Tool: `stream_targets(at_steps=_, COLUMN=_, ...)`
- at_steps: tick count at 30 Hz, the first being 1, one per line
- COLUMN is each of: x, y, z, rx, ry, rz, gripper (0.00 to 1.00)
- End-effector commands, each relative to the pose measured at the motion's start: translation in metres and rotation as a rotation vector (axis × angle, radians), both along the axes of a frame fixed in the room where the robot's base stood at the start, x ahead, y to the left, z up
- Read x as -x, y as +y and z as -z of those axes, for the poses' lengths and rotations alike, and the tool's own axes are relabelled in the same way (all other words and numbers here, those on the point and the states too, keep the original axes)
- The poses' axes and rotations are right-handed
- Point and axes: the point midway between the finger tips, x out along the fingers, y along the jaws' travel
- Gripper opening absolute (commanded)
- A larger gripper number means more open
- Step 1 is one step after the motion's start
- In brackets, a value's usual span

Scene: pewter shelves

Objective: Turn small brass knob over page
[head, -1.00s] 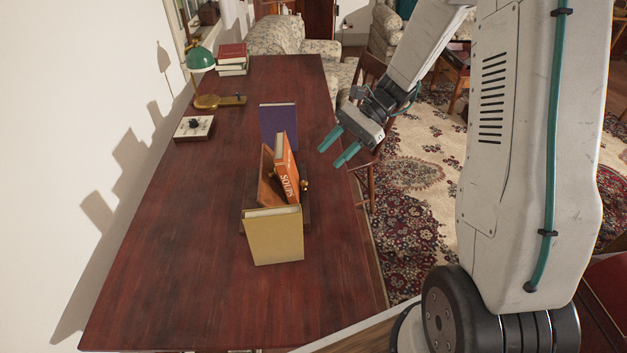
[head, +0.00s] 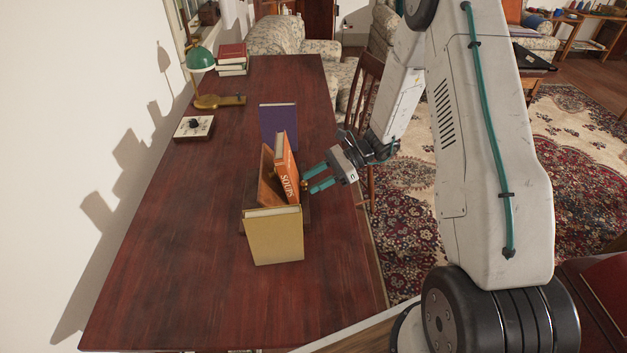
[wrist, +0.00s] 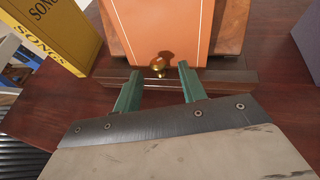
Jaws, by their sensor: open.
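The small brass knob (wrist: 158,67) sits at the front of a wooden stand (wrist: 221,77), against the lower part of an orange book (wrist: 160,28). In the head view the knob (head: 304,184) shows at the right side of the orange book (head: 287,167), which is marked SOUPS and leans on a brown wooden board (head: 268,182). My gripper (head: 312,177) is open, with its teal fingers pointing left at the knob. In the wrist view the fingers (wrist: 157,77) lie on either side of the knob, with gaps between. The page is not clearly visible.
A yellow book (head: 275,235), marked SONGS in the wrist view (wrist: 58,32), stands close to the front of the stand. A purple book (head: 278,127) stands behind it. A dial box (head: 194,128) and green lamp (head: 201,59) are at the far left. The table's near left is clear.

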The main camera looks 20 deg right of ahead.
Motion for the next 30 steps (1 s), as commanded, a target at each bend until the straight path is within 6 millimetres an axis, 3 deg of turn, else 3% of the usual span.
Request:
stream_targets(at_steps=10, x=0.0000, y=0.0060, z=0.0024, rx=0.000, ry=-0.001, rz=0.000, gripper=0.41)
stream_targets(at_steps=15, x=0.0000, y=0.0058, z=0.0022, rx=0.000, ry=-0.001, rz=0.000, gripper=0.00)
stream_targets(at_steps=30, x=0.0036, y=0.0063, z=0.0014, rx=-0.001, ry=0.000, rz=0.112, gripper=0.00)
